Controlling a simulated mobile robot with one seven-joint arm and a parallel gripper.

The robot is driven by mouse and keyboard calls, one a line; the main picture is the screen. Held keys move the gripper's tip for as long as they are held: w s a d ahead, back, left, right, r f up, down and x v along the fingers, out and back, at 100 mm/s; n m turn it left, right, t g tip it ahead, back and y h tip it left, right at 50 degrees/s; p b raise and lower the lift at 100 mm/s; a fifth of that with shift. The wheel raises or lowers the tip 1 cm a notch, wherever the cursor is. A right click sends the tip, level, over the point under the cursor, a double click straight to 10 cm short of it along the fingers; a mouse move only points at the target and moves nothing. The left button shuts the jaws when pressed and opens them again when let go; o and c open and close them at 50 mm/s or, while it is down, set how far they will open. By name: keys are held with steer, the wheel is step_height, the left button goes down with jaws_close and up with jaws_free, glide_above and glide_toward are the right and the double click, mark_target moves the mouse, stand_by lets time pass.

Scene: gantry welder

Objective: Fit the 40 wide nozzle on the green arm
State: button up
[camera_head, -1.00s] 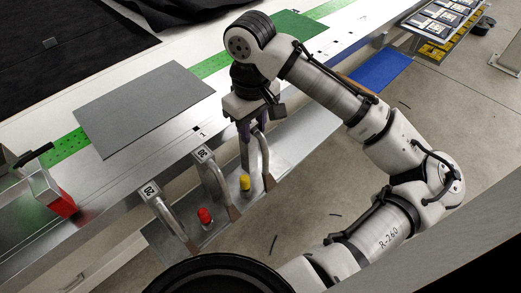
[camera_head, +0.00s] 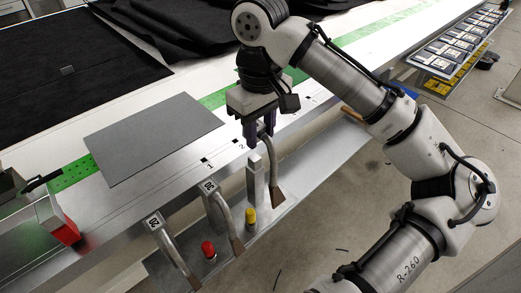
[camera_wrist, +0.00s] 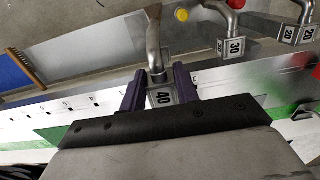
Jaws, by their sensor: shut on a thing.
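My gripper (camera_head: 258,138) is shut on the 40 nozzle (camera_head: 275,170), a bent metal tube with a brown tip. In the wrist view its label reads 40 (camera_wrist: 163,97), between my purple fingers. It is held clear above the silver rail's edge, tube hanging down. The 30 nozzle (camera_head: 220,200) and the 20 nozzle (camera_head: 170,245) hang along the rail's edge to its left. I cannot make out a green arm; a green perforated strip (camera_head: 75,174) runs along the table.
A grey sheet (camera_head: 155,137) lies on the table. A grey post (camera_head: 254,178) stands near the held nozzle, behind a yellow knob (camera_head: 250,216); a red knob (camera_head: 208,250) is beside it.

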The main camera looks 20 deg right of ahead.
step_height(320, 180, up, 14)
steer(key=p, duration=0.3)
steer(key=shift+f, duration=0.25)
stand_by(0.6)
